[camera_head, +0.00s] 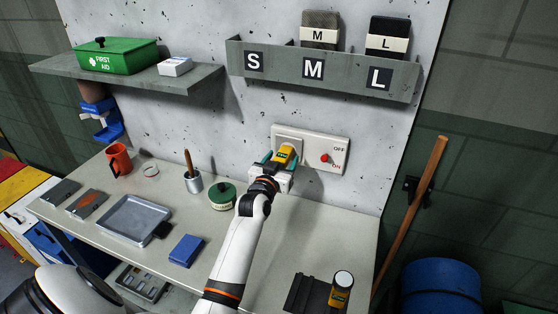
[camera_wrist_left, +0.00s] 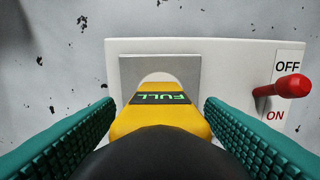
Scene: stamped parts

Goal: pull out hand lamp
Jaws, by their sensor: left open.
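A yellow and black hand lamp (camera_head: 285,154) sits at the grey socket plate of a white wall panel (camera_head: 334,148). In the left wrist view the lamp (camera_wrist_left: 160,118) points into the grey plate (camera_wrist_left: 128,72), and its small display reads FULL. My left gripper (camera_head: 278,166) is at the panel, jaws open. In the wrist view the teal fingers of the gripper (camera_wrist_left: 160,105) stand on either side of the lamp, with a visible gap at each side near the tips. The lamp's near black part fills the bottom of that view. My right gripper is not in view.
A red switch lever (camera_wrist_left: 292,86) sticks out right of the lamp, between OFF and ON labels. A second yellow and black item (camera_head: 340,290) stands at the table's front right.

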